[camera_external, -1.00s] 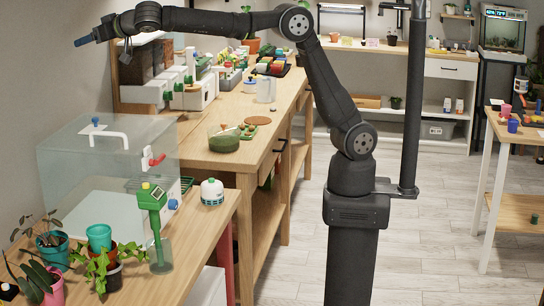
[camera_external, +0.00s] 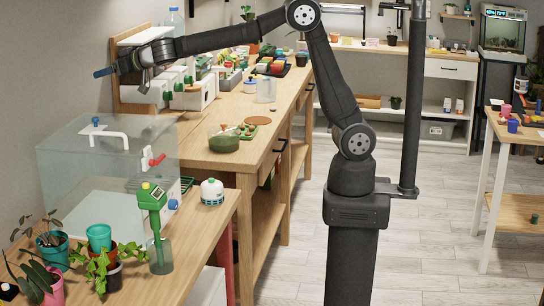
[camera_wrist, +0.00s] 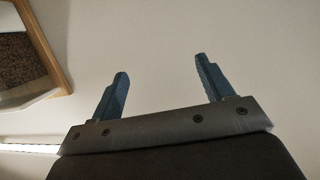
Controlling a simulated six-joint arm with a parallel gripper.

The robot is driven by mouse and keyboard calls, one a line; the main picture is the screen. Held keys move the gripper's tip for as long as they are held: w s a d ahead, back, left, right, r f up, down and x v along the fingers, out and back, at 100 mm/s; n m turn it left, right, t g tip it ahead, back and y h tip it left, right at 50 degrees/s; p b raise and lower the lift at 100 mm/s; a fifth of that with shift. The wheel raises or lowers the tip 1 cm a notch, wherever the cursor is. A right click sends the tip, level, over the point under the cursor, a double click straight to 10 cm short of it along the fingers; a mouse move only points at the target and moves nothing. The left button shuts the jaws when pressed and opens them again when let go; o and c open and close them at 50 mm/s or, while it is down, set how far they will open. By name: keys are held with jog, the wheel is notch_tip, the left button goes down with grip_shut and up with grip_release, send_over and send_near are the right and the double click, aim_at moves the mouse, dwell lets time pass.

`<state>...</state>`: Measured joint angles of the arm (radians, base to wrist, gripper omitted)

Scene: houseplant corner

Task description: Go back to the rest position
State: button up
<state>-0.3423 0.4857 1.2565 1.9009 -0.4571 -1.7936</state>
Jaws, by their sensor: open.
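My gripper (camera_external: 104,72) is in the upper left of the external view, raised above the clear box and pointing left toward the wall. In the wrist view its two blue fingers (camera_wrist: 160,82) stand wide apart with nothing between them, only pale wall behind. My arm reaches left from its shoulder, high above the bench, and is not touching anything that I can see.
Below my gripper stands a clear box (camera_external: 75,155) with a white handle. Behind it are white dispensers (camera_external: 190,95) on the wooden bench (camera_external: 215,160). Potted plants (camera_external: 50,245) and a green device (camera_external: 152,198) stand at the front left.

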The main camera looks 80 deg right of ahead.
jog(key=shift+d+f, duration=0.35)
jog(key=shift+f, duration=0.5)
